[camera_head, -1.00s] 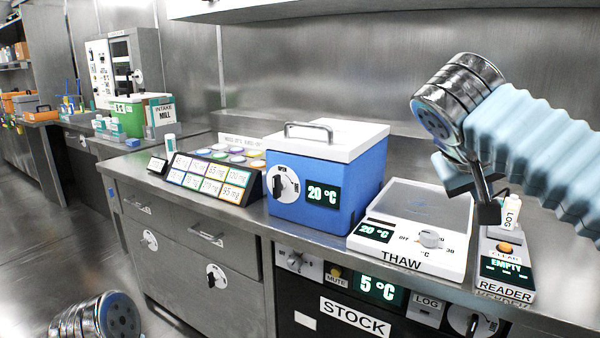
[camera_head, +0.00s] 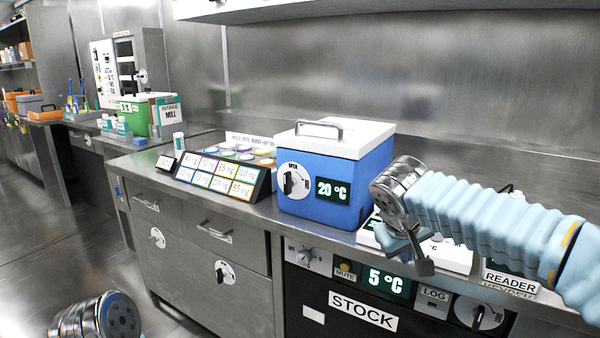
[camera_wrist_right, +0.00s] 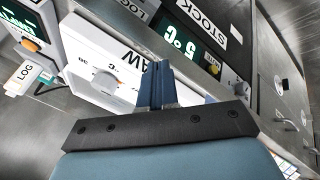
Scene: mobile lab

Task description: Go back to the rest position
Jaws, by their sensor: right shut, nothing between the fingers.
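My right gripper (camera_head: 420,262) is shut and empty, in front of the counter edge at the thaw plate, with its blue-sleeved arm coming in from the right. In the right wrist view its two blue fingers (camera_wrist_right: 155,85) are together, with the thaw plate (camera_wrist_right: 95,62) behind them. In the head view the thaw plate (camera_head: 455,257) is mostly hidden behind my right arm. Part of my left arm (camera_head: 98,318) shows at the lower left; its gripper fingers are not visible.
A blue box with a white lid (camera_head: 330,185) reads 20 °C on the counter. The reader (camera_head: 508,278) is partly covered by my arm. The stock unit (camera_head: 350,305) lies below the counter, reading 5 °C. A rack of coloured labels (camera_head: 222,180) stands left. The floor (camera_head: 60,225) at left is clear.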

